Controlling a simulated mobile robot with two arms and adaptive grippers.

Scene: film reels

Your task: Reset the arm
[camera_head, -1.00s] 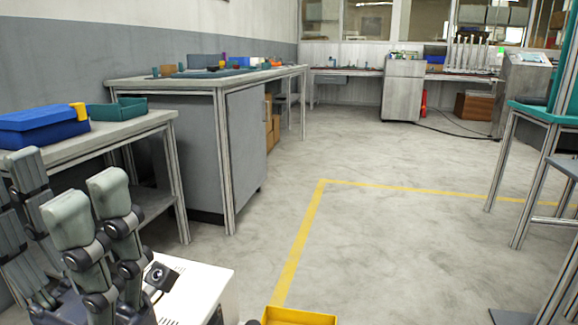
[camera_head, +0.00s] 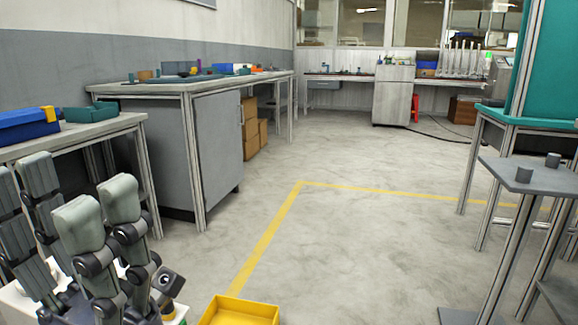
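The arm that the task names shows only as a gripper at the lower left of the head view. I take it for my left gripper (camera_head: 62,187). Its grey ribbed fingers point upward, and a clear gap lies between the far pair and the near pair. It is open, with nothing seen between the fingers. It appears in front of the left workbench and apart from it. Its wrist is cut off by the picture's lower edge. My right gripper is not in view.
A workbench (camera_head: 108,128) with a blue case (camera_head: 25,127) and a green tray (camera_head: 90,112) stands left. A longer bench (camera_head: 150,90) is behind it. A yellow tray (camera_head: 240,312) is at the bottom. A grey stand (camera_head: 520,175) stands right. The middle floor is clear.

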